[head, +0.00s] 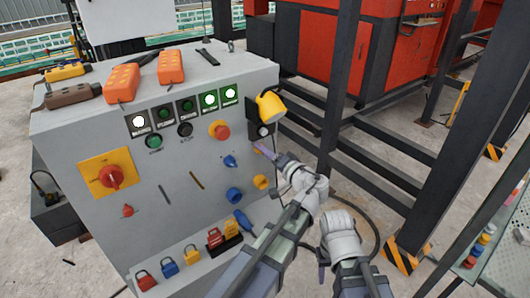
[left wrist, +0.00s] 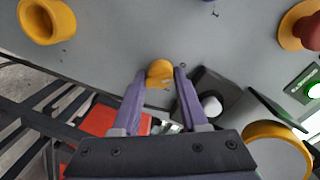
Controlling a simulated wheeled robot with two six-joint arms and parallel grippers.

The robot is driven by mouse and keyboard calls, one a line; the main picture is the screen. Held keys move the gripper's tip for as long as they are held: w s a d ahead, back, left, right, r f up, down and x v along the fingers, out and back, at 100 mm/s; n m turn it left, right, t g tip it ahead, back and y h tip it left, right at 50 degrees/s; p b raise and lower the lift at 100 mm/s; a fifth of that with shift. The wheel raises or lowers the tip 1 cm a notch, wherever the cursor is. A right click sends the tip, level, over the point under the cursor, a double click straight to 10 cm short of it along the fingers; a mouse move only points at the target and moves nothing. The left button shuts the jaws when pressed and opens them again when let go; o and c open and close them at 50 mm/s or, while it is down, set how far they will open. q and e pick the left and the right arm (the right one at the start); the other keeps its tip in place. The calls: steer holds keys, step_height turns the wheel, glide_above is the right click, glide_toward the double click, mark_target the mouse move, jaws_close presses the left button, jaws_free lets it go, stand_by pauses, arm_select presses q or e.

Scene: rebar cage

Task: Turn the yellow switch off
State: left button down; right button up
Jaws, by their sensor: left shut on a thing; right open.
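The yellow switch (left wrist: 160,72) is a small rounded knob on the grey panel, between the two purple fingers in the left wrist view. My left gripper (left wrist: 160,82) is shut on it, one finger on each side. In the head view my left gripper (head: 263,150) reaches the right part of the panel front and mostly hides the knob. The knob's exact turn angle is hard to tell. My right gripper (head: 322,262) is low in the head view, away from the panel; its fingers are mostly hidden.
The grey control cabinet (head: 75,140) carries a red-on-yellow button (head: 220,131), a red rotary switch (head: 110,177), lit green lamps (head: 209,100) and a yellow socket ring (head: 261,182). A yellow-capped unit (head: 270,105) projects close above my left gripper. Dark steel posts (head: 343,75) stand to the right.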

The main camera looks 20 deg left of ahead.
stand_by(0.4)
arm_select(q)
steer(key=shift+c, duration=2.3)
jaws_free()
steer(key=shift+s, duration=0.15)
